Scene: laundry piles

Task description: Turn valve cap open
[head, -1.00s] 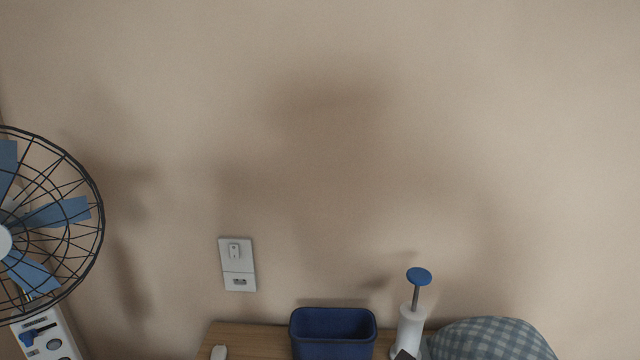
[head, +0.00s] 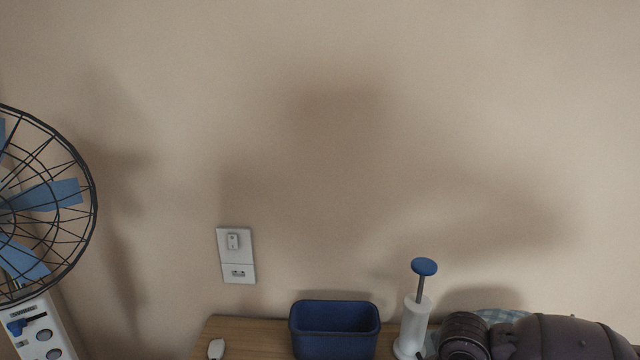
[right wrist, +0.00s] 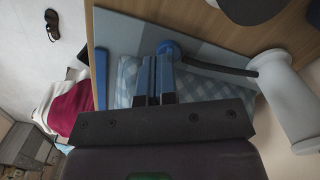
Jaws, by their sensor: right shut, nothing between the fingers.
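A blue round cap (right wrist: 168,48), which looks like the valve cap, shows in the right wrist view on a blue checkered cushion-like object (right wrist: 128,75). A dark hose (right wrist: 215,69) runs from beside the cap to a white hand pump (right wrist: 283,95). My right gripper (right wrist: 156,62) is shut and empty, its blue fingertips right beside the cap. I cannot tell whether they touch it. In the head view the pump (head: 412,325) stands upright with a blue knob, and my right arm hides most of the checkered object (head: 505,313). My left gripper is not in view.
A dark blue bin (head: 334,340) stands on the wooden tabletop (head: 255,335), left of the pump. A wall socket (head: 236,256) is above the table. Dark red cloth (right wrist: 72,108) lies below.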

